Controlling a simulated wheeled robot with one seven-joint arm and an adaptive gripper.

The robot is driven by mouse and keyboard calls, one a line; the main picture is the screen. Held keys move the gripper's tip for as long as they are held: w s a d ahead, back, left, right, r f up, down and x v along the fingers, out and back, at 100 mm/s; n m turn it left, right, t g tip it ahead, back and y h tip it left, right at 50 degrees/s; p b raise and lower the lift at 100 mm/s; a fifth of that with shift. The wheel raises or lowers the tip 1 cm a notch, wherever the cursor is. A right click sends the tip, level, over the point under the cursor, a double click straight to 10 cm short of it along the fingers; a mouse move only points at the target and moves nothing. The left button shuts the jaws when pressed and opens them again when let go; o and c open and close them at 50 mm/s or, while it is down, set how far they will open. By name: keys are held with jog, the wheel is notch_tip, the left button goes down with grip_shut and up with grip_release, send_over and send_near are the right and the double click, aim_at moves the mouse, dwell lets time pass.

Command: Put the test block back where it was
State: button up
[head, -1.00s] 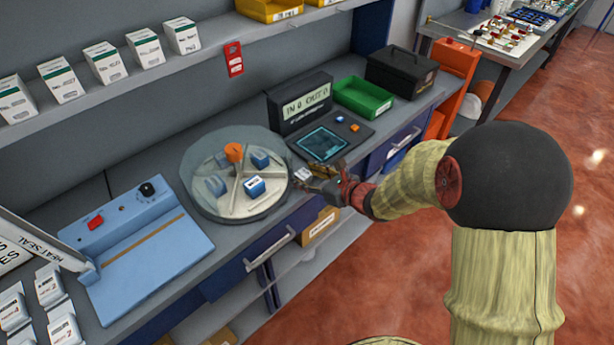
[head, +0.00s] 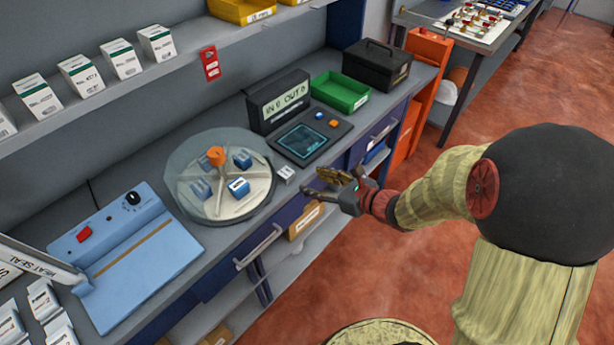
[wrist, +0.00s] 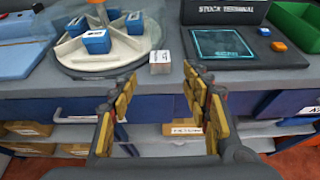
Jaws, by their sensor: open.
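A small pale grey block with a light top (head: 286,174), which looks like the test block, stands on the bench between the round dispenser (head: 222,217) and the stock terminal. It also shows in the wrist view (wrist: 160,68), just beyond the fingertips and centred between them. My gripper (head: 320,183) is open and empty, off the bench's front edge and apart from the block. In the wrist view its two fingers (wrist: 160,75) are spread wide with nothing between them. The dispenser holds several blue boxes in its compartments and has an orange knob (head: 217,156) on top.
The stock terminal's dark pad (head: 325,145) lies right of the block, with a green bin (head: 340,92) and black case (head: 377,68) beyond. A blue heat sealer (head: 130,255) lies left. Drawers and a lower shelf sit under the bench edge.

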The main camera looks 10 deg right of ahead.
jog(key=s+a+r+n+g, duration=0.3)
jog(key=s+a+r+n, duration=0.15)
jog(key=s+n, duration=0.3)
jog(key=s+a+r+n+g, duration=0.45)
jog(key=s+n, duration=0.25)
jog(key=n, duration=0.2)
jog(key=s+d+r+n+h, duration=0.1)
jog(key=s+d+n+h, duration=0.2)
jog(key=s+n, duration=0.3)
jog(key=shift+d+r+n, duration=0.4)
jog(key=shift+n, duration=0.35)
jog(key=d+r+n+h, duration=0.1)
jog(key=d, duration=0.1)
jog(key=s+d+r+n+t+h, duration=0.1)
jog(key=d+r+n, duration=0.1)
jog(key=s+d+r+n+t+h, duration=0.1)
jog(key=d+h, duration=0.1)
jog(key=shift+s+d+r+n, duration=0.2)
jog(key=shift+d+n, duration=0.15)
jog(key=shift+n, duration=0.05)
jog(key=shift+c, duration=0.2)
jog(key=shift+d+r, duration=0.2)
jog(key=shift+d, duration=0.15)
jog(key=shift+c, duration=1)
jog(key=shift+r, duration=0.1)
